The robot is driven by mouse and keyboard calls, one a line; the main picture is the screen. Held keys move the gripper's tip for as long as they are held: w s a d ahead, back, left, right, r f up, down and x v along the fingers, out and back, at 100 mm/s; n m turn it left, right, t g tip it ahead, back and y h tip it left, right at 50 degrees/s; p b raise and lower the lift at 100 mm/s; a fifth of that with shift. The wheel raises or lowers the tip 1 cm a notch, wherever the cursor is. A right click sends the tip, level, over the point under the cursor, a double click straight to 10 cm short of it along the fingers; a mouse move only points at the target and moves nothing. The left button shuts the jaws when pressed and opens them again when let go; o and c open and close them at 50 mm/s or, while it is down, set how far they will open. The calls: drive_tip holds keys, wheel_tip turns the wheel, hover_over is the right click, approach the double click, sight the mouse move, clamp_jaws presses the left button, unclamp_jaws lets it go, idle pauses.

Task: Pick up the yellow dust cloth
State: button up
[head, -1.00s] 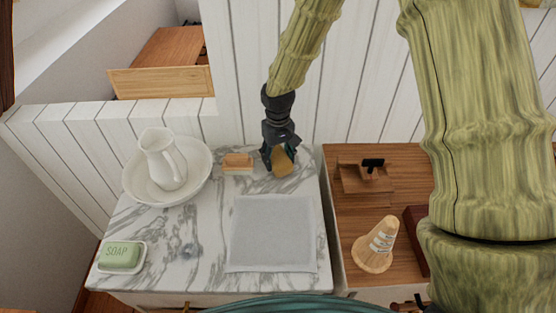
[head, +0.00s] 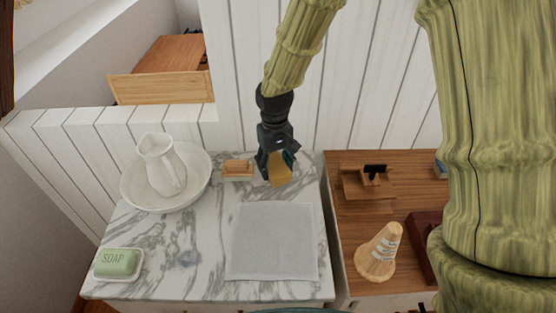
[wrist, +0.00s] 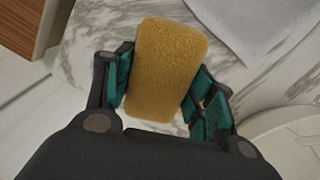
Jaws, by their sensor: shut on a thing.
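The yellow dust cloth (head: 279,169) is a small, thick, fuzzy yellow pad with rounded corners. My gripper (head: 275,160) is shut on it near the back right of the marble top. In the wrist view the cloth (wrist: 166,65) sits between the teal-padded fingers of my gripper (wrist: 160,90). The marble shows beyond the cloth; I cannot tell exactly how far above it the cloth is.
A grey cloth (head: 272,242) lies flat on the marble top (head: 215,225). A brush (head: 238,169), a white pitcher (head: 162,165) in a basin (head: 135,196) and green soap (head: 117,262) stand left.

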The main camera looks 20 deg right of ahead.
drive_tip(key=s+a, duration=0.1)
drive_tip(key=s, duration=0.2)
drive_tip(key=s+a+b, duration=0.1)
drive_tip(key=s+a, duration=0.1)
drive_tip(key=s, duration=0.2)
drive_tip(key=s+a+r, duration=0.1)
drive_tip(key=s+a, duration=0.1)
drive_tip(key=s, duration=0.1)
drive_tip(key=shift+s+a, duration=0.15)
drive_tip(key=shift+a, duration=0.05)
